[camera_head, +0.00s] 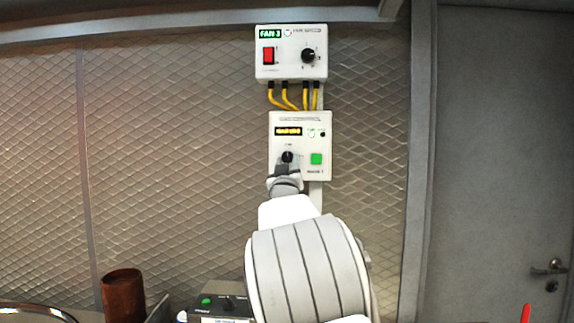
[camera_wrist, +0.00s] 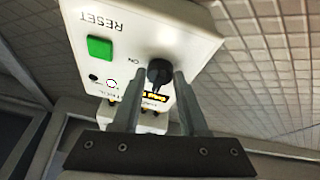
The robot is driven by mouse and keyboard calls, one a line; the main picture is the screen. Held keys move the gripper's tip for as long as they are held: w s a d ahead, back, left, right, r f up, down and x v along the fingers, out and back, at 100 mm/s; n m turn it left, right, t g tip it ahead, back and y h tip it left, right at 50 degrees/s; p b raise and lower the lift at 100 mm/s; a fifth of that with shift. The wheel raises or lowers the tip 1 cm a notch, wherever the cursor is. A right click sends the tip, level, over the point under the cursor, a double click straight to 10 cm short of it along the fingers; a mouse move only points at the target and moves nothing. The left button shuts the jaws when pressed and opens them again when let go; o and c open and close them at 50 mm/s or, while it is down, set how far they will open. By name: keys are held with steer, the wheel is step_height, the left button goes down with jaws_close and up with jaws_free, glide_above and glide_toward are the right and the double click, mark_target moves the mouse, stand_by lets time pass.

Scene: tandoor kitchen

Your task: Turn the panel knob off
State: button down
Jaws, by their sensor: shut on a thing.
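The lower white panel (camera_head: 300,137) hangs on the mesh wall, with an amber display, a black knob (camera_head: 288,156) at its lower left and a green square button (camera_head: 316,158). In the wrist view the panel (camera_wrist: 188,40) appears upside down, with the round black knob (camera_wrist: 159,72) below the "ON" mark and the green button (camera_wrist: 99,48) marked "RESET". My gripper (camera_wrist: 159,78) is shut on the knob, one finger on each side of it. My gripper also shows from behind in the head view (camera_head: 287,168). The knob's pointer direction is hard to read.
An upper white box (camera_head: 290,70) with a "FAN 3" display, red switch and black knob is joined to the panel by yellow cables (camera_head: 306,96). A brown cylinder (camera_head: 123,294) and a small dark control box (camera_head: 226,300) stand below. A grey door (camera_head: 500,150) is at right.

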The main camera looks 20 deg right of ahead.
steer(key=shift+c, duration=2.2)
jaws_free()
steer(key=b+v, duration=0.3)
steer(key=v, duration=1.4)
steer(key=shift+s+b, duration=0.2)
steer(key=shift+b, duration=0.15)
